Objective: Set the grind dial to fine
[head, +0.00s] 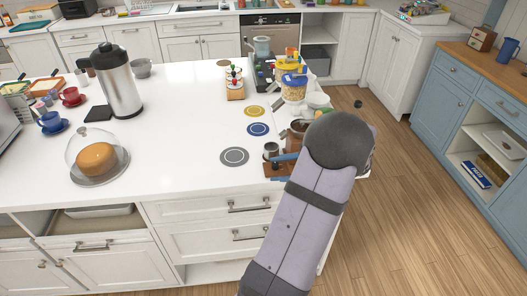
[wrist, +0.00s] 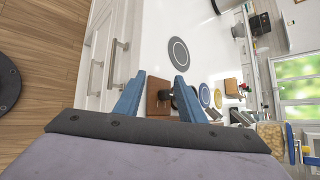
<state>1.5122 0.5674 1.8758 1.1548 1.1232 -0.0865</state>
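My gripper (wrist: 164,88) shows two blue fingers standing well apart in the wrist view. A brown wooden block or stand (wrist: 158,98) with a dark part on it shows beyond and between the fingers; I cannot tell whether they touch it. In the head view my arm hides most of the gripper, and a blue finger shows by the brown stand (head: 270,169) at the counter's right edge. An appliance with a grey-green hopper (head: 262,46), which may be the grinder, stands at the counter's back right. I cannot make out the grind dial or its setting.
A grey round mat (head: 234,156), a blue one (head: 258,129) and a yellow one (head: 254,111) lie left of my arm. A tub with a blue lid (head: 294,88) and a small wooden rack (head: 235,91) stand behind. The counter's middle (head: 190,110) is clear.

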